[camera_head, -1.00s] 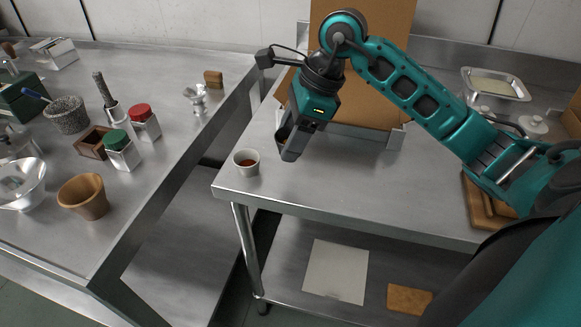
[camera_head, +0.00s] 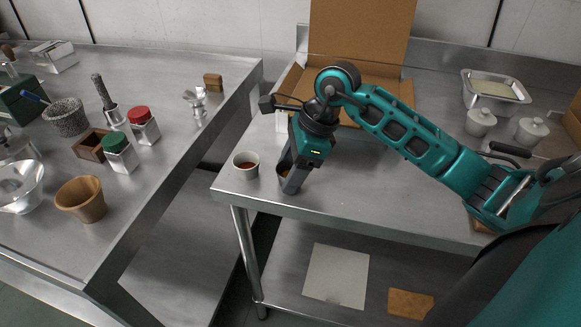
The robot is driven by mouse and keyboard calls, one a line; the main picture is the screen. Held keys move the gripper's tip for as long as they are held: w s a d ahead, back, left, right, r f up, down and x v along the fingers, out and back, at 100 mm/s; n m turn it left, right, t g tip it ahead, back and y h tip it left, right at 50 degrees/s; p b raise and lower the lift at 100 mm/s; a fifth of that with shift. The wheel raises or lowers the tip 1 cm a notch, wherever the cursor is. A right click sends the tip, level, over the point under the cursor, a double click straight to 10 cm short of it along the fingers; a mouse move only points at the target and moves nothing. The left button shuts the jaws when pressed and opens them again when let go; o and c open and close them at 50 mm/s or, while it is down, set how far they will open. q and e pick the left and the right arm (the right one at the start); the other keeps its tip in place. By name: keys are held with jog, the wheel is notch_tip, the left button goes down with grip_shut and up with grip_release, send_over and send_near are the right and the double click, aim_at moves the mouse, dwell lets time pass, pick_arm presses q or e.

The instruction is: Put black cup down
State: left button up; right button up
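The black cup (camera_head: 282,170) shows only in part, with something orange-brown in it; the rest is hidden behind the finger of my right gripper. My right gripper (camera_head: 288,176) points down with its fingers around the cup and looks shut on it. The cup is low over the right steel table (camera_head: 360,185), near its front left corner; I cannot tell whether its base touches the top. My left gripper is not in view.
An open cardboard box (camera_head: 362,40) stands behind my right arm. A metal tray (camera_head: 495,88) and white lidded pots (camera_head: 531,131) are at the right. The left counter (camera_head: 150,185) holds a wooden cup (camera_head: 82,199) and several jars. The table's front middle is clear.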

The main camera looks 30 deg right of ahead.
jog(key=o, duration=0.4)
jog(key=shift+r, duration=0.15)
jog(key=v, duration=1.1)
jog(key=shift+s+d+r+p, duration=0.15)
jog(key=shift+r+p, duration=0.2)
